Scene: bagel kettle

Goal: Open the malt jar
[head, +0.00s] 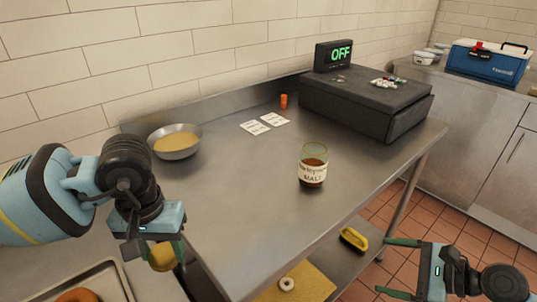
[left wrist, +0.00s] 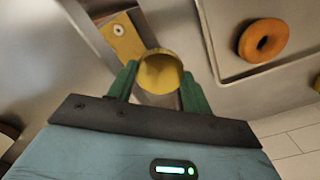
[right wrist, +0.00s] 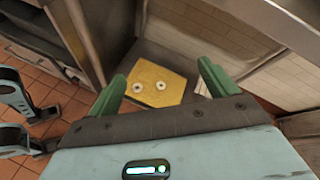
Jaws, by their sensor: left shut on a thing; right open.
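The malt jar (head: 313,170) is a glass jar with dark brown contents and a white label, upright on the steel table (head: 235,190). No lid shows on its rim. My left gripper (head: 160,262) is shut on a round gold lid (head: 162,257), left of the table's front edge and well away from the jar. The lid also shows between the fingers in the left wrist view (left wrist: 160,72). My right gripper (head: 390,268) is open and empty, low at the right, beyond the table's edge. It also shows in the right wrist view (right wrist: 162,75).
A tray (head: 105,280) with a bagel (head: 78,296) lies at lower left. The table's middle is clear.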

